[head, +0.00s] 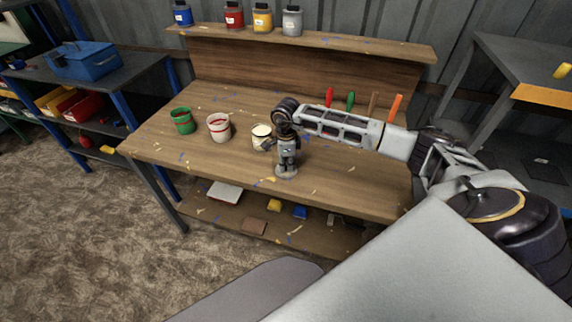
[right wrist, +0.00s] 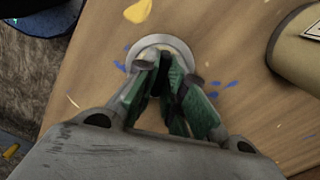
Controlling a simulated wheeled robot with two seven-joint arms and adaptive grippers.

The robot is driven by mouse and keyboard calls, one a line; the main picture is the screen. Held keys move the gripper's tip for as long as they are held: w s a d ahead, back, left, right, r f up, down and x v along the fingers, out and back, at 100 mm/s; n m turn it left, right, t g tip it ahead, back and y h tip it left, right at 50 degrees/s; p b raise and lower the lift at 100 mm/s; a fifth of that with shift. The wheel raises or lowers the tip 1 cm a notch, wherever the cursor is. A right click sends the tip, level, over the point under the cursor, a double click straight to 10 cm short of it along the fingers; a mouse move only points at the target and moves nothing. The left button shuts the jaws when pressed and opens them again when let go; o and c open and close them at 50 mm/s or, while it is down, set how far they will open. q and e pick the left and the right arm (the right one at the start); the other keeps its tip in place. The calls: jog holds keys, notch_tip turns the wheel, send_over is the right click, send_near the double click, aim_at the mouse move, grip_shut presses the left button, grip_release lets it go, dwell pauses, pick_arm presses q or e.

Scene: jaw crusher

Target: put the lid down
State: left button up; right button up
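The lid (right wrist: 160,45) is a small pale grey disc under the fingertips in the right wrist view. In the head view the lid (head: 287,174) shows at or just above the bench top. My right gripper (head: 287,166) points down over it, in front and to the right of the cream tin (head: 262,131). In the right wrist view the gripper's green-padded fingers (right wrist: 166,68) are close together at the lid's middle and appear shut on it. They hide the grasp point. Whether the lid touches the bench is unclear. My left gripper is out of view.
A green tin (head: 183,122) and a white tin with red paint (head: 219,127) stand on the wooden bench (head: 345,185), left of the cream tin. Coloured upright tools (head: 350,100) line the back. The bench's front right is clear. Several jars stand on the upper shelf (head: 350,42).

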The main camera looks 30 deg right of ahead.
jog(key=o, duration=0.3)
jog(key=shift+o, duration=0.2)
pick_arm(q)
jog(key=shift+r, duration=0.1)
pick_arm(e)
jog(key=shift+r, duration=0.1)
jog(key=shift+r, duration=0.15)
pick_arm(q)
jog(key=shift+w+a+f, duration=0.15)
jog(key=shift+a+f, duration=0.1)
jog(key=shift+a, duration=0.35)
pick_arm(e)
notch_tip(320, 180, up, 12)
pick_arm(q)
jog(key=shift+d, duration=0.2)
